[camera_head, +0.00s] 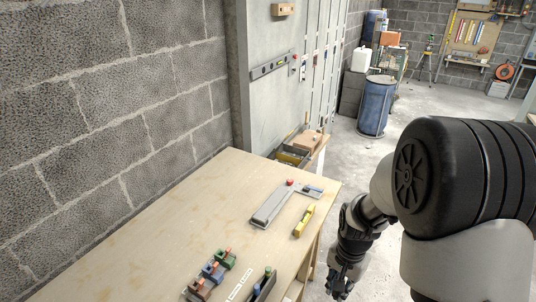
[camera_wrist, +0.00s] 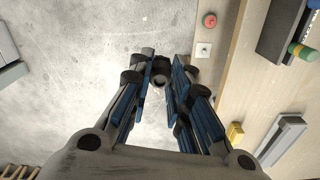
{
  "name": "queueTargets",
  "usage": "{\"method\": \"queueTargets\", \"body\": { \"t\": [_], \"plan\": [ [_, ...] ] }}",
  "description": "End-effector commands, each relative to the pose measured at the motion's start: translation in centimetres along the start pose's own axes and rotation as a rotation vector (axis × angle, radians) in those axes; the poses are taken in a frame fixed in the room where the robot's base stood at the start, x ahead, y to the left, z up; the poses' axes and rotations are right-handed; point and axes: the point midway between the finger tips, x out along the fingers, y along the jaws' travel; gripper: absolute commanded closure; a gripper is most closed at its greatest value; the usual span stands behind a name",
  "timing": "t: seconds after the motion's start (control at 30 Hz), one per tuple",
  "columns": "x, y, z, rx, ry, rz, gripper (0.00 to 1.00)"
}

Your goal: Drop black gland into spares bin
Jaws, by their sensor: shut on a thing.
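In the wrist view my gripper (camera_wrist: 161,66) is shut on a small dark ringed piece, the black gland (camera_wrist: 159,82), gripped between its fingertips. Most of the gland is hidden by the fingers. In the head view my gripper (camera_head: 341,285) points down beside the right edge of the workbench, over the floor, and the gland cannot be made out there. I cannot tell for sure which container is the spares bin. A dark tray (camera_head: 263,287) with coloured cylinders stands at the bench's near edge, and it also shows at the top right of the wrist view (camera_wrist: 275,38).
The wooden workbench (camera_head: 170,215) holds green (camera_head: 224,259), blue (camera_head: 212,271) and brown (camera_head: 197,291) holders, a long grey tool (camera_head: 271,206) and a yellow block (camera_head: 303,221). A blue drum (camera_head: 374,106) stands on the floor behind. Bare concrete floor lies below my gripper.

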Motion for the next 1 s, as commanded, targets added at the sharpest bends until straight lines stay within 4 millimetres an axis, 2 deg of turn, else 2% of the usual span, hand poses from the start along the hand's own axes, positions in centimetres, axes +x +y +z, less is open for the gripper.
{"method": "queueTargets", "body": {
  "t": [0.1, 0.3, 0.5, 0.77, 0.87, 0.97, 1.0],
  "plan": [
    [-1.3, -2.0, 0.6, -0.28, 0.003, -0.002, 1.0],
    [-2.6, -4.0, 1.5, -0.614, 0.002, -0.001, 1.0],
    [-3.1, -4.6, 1.8, -0.735, 0.001, 0.0, 1.0],
    [-3.1, -4.6, 1.8, -0.74, 0.0, 0.0, 1.0],
    [-2.0, -4.5, 1.9, -0.739, -0.004, 0.002, 1.0],
    [1.3, -4.1, 2.4, -0.739, -0.012, 0.005, 1.0],
    [3.0, -3.9, 2.7, -0.738, -0.013, 0.005, 1.0]
  ]
}}
